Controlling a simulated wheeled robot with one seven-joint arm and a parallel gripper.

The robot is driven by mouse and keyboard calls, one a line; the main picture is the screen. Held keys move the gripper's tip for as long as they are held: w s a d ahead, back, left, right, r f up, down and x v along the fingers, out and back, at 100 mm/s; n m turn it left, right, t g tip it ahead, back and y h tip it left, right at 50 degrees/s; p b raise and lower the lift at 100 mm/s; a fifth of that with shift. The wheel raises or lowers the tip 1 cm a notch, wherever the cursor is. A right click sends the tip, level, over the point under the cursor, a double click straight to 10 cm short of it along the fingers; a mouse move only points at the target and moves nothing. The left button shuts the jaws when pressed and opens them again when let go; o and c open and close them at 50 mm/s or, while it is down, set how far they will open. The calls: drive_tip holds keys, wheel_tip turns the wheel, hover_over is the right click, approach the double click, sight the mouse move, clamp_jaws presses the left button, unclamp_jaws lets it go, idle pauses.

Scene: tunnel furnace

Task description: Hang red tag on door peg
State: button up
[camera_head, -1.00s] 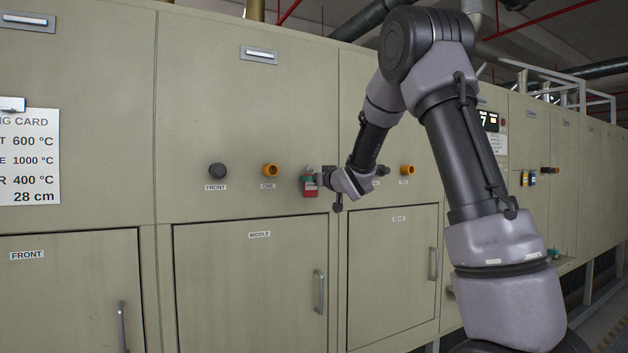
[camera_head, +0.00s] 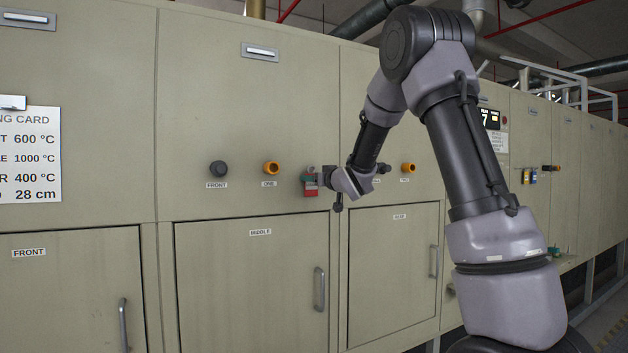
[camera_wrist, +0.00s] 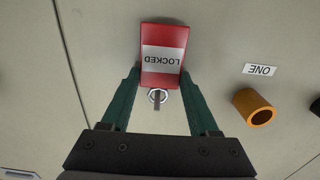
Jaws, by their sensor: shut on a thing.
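The red tag (camera_head: 310,190), lettered LOCKED on a white band, is held upright against or close to the panel above the MIDDLE door (camera_head: 250,280). In the wrist view the tag (camera_wrist: 164,40) appears upside down. My gripper (camera_wrist: 160,78) is shut on its side edges with two green fingers. A small metal ring with a grey pin (camera_wrist: 157,96) shows at the tag's edge, between the fingers. In the head view a grey round end (camera_head: 310,169) shows just above the tag. I cannot tell whether the tag hangs on a peg.
An orange collar (camera_head: 271,168) labelled ONE and a dark knob (camera_head: 219,168) labelled FRONT lie left of the tag. Another orange collar (camera_head: 408,168) lies right of my wrist. Door handles (camera_head: 319,289) stick out below.

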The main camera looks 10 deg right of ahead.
drive_tip(key=o, duration=1.4)
drive_tip(key=s+d+m+g+h, duration=0.25)
drive_tip(key=s+d, duration=0.25)
drive_tip(key=s, duration=0.6)
drive_tip(key=s+d+m+g+h, duration=0.1)
drive_tip(key=s+d+m+h, duration=0.2)
drive_tip(key=s+d, duration=0.5)
drive_tip(key=s+a+f+g, duration=0.2)
drive_tip(key=s, duration=0.6)
drive_tip(key=s+a+f+m+g+y, duration=0.1)
drive_tip(key=s+a+f+g, duration=0.1)
drive_tip(key=s, duration=0.6)
drive_tip(key=s+a+f+m+g+y, duration=0.1)
drive_tip(key=s+a+f+g, duration=0.1)
drive_tip(key=s, duration=0.7)
drive_tip(key=shift+g, duration=0.35)
drive_tip(key=shift+w, duration=0.1)
